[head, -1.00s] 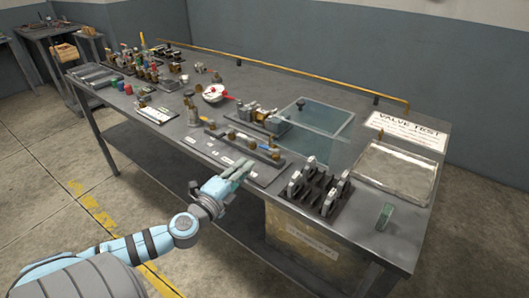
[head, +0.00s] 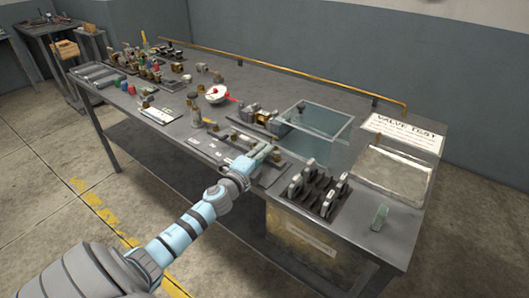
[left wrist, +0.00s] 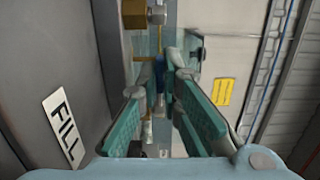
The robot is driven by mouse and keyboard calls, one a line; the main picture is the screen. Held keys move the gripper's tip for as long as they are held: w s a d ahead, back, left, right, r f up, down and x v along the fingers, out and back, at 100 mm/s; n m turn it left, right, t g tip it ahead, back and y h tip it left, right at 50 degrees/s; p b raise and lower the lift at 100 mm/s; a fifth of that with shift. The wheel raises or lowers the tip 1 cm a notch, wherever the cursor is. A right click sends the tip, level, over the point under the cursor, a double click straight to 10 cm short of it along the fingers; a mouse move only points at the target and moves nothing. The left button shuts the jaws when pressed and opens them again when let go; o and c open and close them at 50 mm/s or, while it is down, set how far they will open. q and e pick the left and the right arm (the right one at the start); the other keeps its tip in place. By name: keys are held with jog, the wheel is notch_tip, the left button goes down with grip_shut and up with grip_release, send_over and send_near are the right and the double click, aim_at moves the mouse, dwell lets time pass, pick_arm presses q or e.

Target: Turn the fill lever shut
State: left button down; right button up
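My left gripper (head: 262,150) reaches over the front of the bench, at the row of brass fittings (head: 240,139). In the left wrist view its two teal-padded fingers (left wrist: 168,68) stand apart, with a gap between them. A narrow blue piece (left wrist: 160,74), perhaps the fill lever, shows at the fingertips; whether the fingers touch it I cannot tell. A white label reading FILL (left wrist: 62,130) lies on the grey surface at the left. A brass fitting with a silver nut (left wrist: 136,12) is at the top. The gripper partly hides the fittings in the head view. My right gripper is not in view.
A clear tank (head: 318,122) stands behind the gripper. A red-and-white round part (head: 217,95) lies further left. A brass pipe (head: 300,76) runs along the back.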

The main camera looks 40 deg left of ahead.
pick_arm(q)
jog(key=shift+w+a+m+h+p, duration=0.1)
jog(key=shift+w+m+h+p, duration=0.1)
jog(key=shift+m+h, duration=0.35)
jog(key=shift+w+a+m+h+p, duration=0.15)
jog(key=shift+m+h, duration=0.1)
jog(key=shift+h, duration=0.5)
jog(key=shift+s+d, duration=0.1)
jog(key=shift+d, duration=0.05)
jog(key=c, duration=2)
grip_release()
jog(key=shift+c, duration=0.2)
